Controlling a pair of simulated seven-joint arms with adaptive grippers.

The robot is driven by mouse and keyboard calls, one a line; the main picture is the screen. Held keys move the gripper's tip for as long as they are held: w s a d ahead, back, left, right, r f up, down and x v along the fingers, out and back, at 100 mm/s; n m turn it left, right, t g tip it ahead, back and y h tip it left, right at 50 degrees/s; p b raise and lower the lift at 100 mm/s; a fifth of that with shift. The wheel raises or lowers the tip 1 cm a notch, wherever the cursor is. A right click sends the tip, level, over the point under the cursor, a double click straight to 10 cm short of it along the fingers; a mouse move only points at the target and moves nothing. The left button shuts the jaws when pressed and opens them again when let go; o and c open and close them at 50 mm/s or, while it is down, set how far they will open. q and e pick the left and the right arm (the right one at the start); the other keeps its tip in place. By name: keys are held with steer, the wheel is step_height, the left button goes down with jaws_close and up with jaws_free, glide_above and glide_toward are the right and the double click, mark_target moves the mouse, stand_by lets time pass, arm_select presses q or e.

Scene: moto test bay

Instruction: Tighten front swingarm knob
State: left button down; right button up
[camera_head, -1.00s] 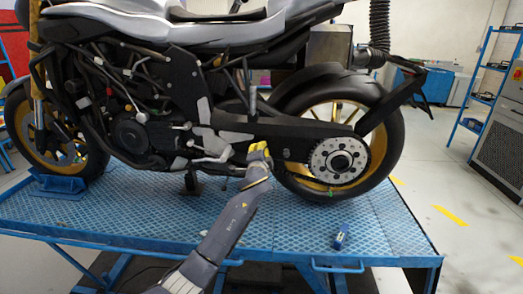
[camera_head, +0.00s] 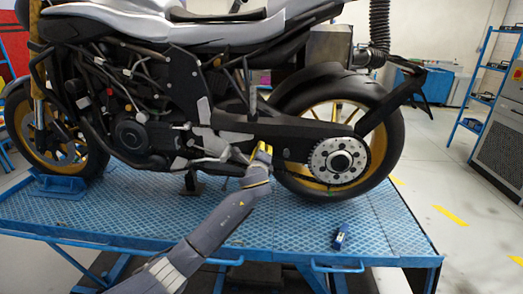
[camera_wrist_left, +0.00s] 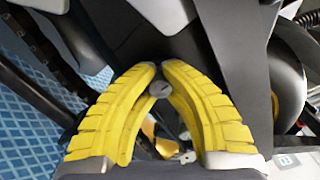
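The motorcycle's dark swingarm (camera_head: 300,130) runs back to the rear wheel in the head view. My left gripper (camera_head: 263,147) has yellow fingers and is at the swingarm's lower front part. In the left wrist view, the curved fingers of my left gripper (camera_wrist_left: 160,68) come together with their tips almost meeting. A small round grey knob (camera_wrist_left: 160,89) sits between them, and both fingers appear to touch it. In the head view the knob is hidden behind the gripper. My right gripper is not in view.
The motorcycle stands on a blue textured lift table (camera_head: 290,225). A small blue object (camera_head: 339,238) lies on the table at the right. The rear sprocket (camera_head: 339,160) is right of my gripper. A blue shelf rack (camera_head: 487,90) stands at the far right.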

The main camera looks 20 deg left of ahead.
arm_select(q)
steer(key=shift+m, duration=0.5)
steer(key=c, duration=1.3)
jaws_free()
steer(key=shift+o, duration=0.2)
steer(key=shift+s, duration=0.1)
steer(key=v, duration=1.2)
steer(key=shift+f, duration=0.15)
